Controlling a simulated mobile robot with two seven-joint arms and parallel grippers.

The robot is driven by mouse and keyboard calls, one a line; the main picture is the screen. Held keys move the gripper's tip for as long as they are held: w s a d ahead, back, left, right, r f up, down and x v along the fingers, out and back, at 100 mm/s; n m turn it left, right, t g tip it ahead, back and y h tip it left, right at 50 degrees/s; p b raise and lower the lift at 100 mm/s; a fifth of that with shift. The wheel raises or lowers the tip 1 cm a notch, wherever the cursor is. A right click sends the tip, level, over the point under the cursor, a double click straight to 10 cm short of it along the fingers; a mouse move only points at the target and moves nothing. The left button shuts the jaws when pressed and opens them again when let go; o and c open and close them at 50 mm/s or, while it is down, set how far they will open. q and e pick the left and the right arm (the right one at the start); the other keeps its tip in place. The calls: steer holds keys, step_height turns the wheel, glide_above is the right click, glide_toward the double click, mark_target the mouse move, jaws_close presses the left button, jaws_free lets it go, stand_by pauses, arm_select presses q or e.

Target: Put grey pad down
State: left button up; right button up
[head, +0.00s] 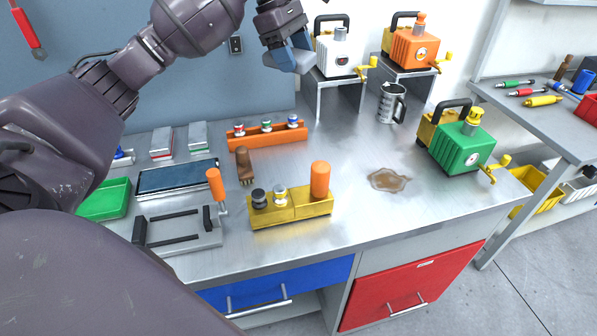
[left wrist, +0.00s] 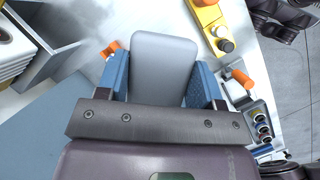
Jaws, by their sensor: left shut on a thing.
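My left gripper (head: 288,58) is high over the back of the workbench, in front of the wall and beside the white machine. In the left wrist view its two blue fingers (left wrist: 165,85) are shut on the grey pad (left wrist: 165,62), a flat, rounded light-grey piece sticking out between them. In the head view the pad is mostly hidden by the fingers. The metal workbench (head: 350,215) lies below, well apart from the pad. My right gripper is not in view.
A brown puddle (head: 390,180) lies on the bench, left of the green machine (head: 462,148). A yellow holder (head: 290,208), an orange rack (head: 268,137) and a brush (head: 244,165) stand nearby. The white machine (head: 340,50) and orange machine (head: 411,46) sit on metal stands. The bench around the puddle is clear.

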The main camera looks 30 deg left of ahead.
arm_select(q)
step_height(320, 180, down, 9)
steer(key=w+g+b, duration=0.1)
steer(key=w+b, duration=0.1)
steer(key=b, duration=0.2)
glide_above(303, 170)
steer(key=a, duration=0.1)
steer(key=f, duration=1.5)
steer(key=shift+a+f, duration=0.15)
steer(key=shift+a, duration=0.05)
steer(key=shift+f, duration=0.65)
step_height(303, 170, down, 4)
steer(key=shift+r+b, duration=0.1)
steer(key=shift+b, duration=0.2)
